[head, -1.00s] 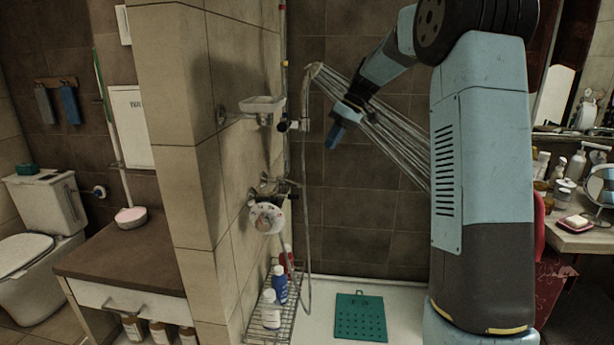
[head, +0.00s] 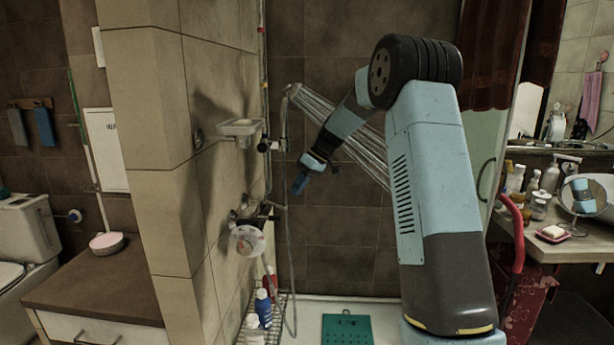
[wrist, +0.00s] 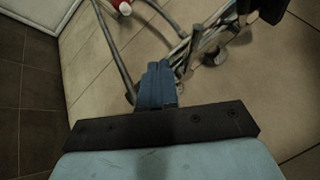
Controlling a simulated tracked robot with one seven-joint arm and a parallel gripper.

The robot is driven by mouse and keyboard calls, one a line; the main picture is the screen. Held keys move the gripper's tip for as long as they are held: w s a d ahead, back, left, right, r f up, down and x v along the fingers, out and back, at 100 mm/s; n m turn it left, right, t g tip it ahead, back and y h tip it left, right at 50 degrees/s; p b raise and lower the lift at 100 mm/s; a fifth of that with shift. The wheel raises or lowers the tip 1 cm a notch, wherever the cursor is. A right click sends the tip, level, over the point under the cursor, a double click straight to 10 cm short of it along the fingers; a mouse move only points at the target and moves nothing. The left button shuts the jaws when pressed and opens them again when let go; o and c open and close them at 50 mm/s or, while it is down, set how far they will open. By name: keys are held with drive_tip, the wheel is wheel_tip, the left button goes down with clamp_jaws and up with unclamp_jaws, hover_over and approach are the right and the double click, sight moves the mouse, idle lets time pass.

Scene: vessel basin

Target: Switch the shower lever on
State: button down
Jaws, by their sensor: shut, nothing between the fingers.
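The shower mixer (head: 246,218) is on the tiled wall left of my gripper, with a dark lever (head: 266,217) pointing right. Metal mixer parts and pipes (wrist: 192,45) also show at the top of the wrist view, ahead of my fingers. My gripper (head: 299,186) is shut and empty, a little above and to the right of the lever in the picture. Its blue fingers (wrist: 158,78) are together in the wrist view. No contact with the lever can be made out. The shower head (head: 292,91) is higher up, with pale water-like streaks (head: 330,122) slanting down from it behind my arm.
A soap dish (head: 240,127) juts from the wall above the mixer. A hose (head: 289,260) hangs below. A wire rack with bottles (head: 263,307) stands low by the wall. A green mat (head: 347,330) lies on the shower floor. A counter (head: 560,235) is at right.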

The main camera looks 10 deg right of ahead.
sight(273, 204)
drive_tip(key=a, duration=0.1)
drive_tip(key=s+a+f, duration=0.2)
drive_tip(key=shift+s+a, duration=0.1)
drive_tip(key=shift+a, duration=0.15)
drive_tip(key=shift+s, duration=0.1)
